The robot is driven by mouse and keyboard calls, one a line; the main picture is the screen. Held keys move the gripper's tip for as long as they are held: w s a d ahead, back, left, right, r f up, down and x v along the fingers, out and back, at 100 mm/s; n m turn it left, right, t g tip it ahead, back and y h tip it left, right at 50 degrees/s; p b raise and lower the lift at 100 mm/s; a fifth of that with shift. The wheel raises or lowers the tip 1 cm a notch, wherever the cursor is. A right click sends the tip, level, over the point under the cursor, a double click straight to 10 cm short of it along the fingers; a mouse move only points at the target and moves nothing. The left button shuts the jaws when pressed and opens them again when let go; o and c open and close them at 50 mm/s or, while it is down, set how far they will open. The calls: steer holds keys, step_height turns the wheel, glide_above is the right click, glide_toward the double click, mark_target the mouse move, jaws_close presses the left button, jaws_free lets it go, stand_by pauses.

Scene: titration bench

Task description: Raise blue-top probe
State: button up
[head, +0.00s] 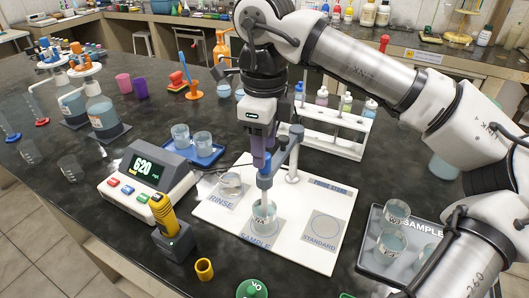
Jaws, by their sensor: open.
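The blue-top probe (265,182) stands upright at the holder arm, with its lower end in the beaker (264,216) on the SAMPLE spot of the white mat (215,212). My gripper (262,160) points down right above and behind the probe's top. Its jaws are open. From this view I cannot tell whether the fingers are around the probe's top or just beside it. The blue-grey holder post (293,152) rises just to the right of my gripper.
A RINSE beaker (230,185) stands left of the probe; the STANDARD circle (322,230) is bare. A meter reading 620 (146,172) and a yellow handheld tool (165,215) are at left. A tray with beakers (385,262) is at right, a bottle rack (333,125) behind.

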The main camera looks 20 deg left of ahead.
steer(key=shift+f, duration=1.6)
jaws_close()
